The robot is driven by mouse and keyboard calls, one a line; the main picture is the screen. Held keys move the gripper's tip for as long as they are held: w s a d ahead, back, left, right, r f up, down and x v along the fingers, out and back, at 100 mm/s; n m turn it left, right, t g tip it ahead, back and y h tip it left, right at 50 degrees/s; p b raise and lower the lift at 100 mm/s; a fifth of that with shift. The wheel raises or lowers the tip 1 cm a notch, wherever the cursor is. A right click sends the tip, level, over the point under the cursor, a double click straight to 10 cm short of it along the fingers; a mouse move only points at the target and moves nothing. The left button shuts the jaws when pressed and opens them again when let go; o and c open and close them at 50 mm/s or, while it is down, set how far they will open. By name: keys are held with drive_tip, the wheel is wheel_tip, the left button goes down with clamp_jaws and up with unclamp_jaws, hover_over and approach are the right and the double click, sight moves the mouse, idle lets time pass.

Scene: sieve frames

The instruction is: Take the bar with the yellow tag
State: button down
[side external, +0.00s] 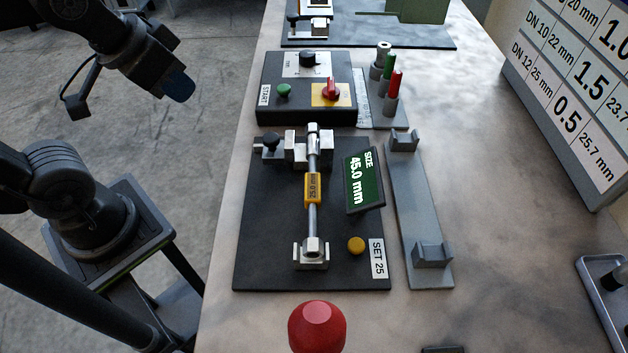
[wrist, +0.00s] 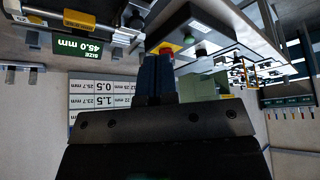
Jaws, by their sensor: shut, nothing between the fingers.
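The bar with the yellow tag (side external: 313,188) lies lengthwise on a dark fixture plate (side external: 262,215). The tag seems to read 25.0 mm. The bar's far end is at a metal clamp block (side external: 296,150) with a black knob, and its near end sits in a metal cradle (side external: 311,258). My gripper (side external: 180,88) is shut and empty, in the air left of the table and well apart from the bar. In the wrist view my gripper's dark blue fingers (wrist: 158,62) are together, and the yellow tag (wrist: 38,20) shows at upper left.
A green display (side external: 363,182) reading SIZE 45.0 mm stands right of the bar. A black control box (side external: 268,103) with green and red knobs is behind. An empty grey two-post rack (side external: 417,210) lies at right. A red knob (side external: 317,328) stands in front.

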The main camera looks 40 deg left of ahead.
drive_tip(key=c, duration=0.8)
unclamp_jaws()
drive_tip(key=n+g, duration=0.6)
drive_tip(key=n, duration=0.3)
hover_over(313, 188)
wheel_tip(313, 188, down, 2)
drive_tip(key=f, duration=0.8)
drive_tip(key=shift+s, duration=0.2)
drive_tip(key=shift+w+f, duration=0.2)
drive_tip(key=shift+f, duration=2.7)
